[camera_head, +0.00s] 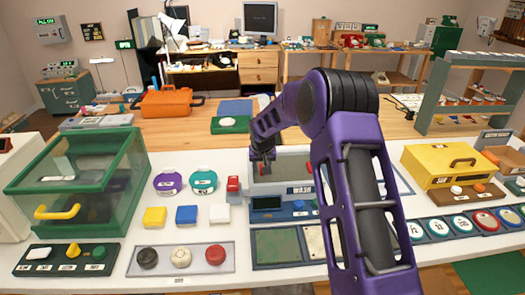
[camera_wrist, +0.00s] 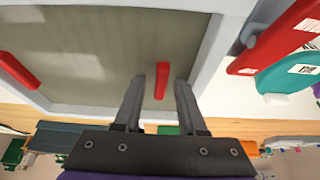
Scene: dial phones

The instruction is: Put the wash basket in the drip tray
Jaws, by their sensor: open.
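A pale grey wash unit (camera_head: 283,189) marked "WASH" stands at the middle of the white table. The wash basket seems to be the greyish mesh-like panel (camera_wrist: 95,60) inside its pale rim, with one red handle (camera_wrist: 18,72) at the left and another red handle (camera_wrist: 162,78) nearer the middle. My gripper (camera_wrist: 160,84) is open, its two fingers on either side of the middle red handle without visible contact. In the head view my gripper (camera_head: 263,168) is over the left side of the unit. I cannot tell which thing is the drip tray.
Green and pale panels (camera_head: 277,246) lie in front of the wash unit. A green-framed glass case (camera_head: 85,175) is at the left, a yellow box (camera_head: 450,165) at the right.

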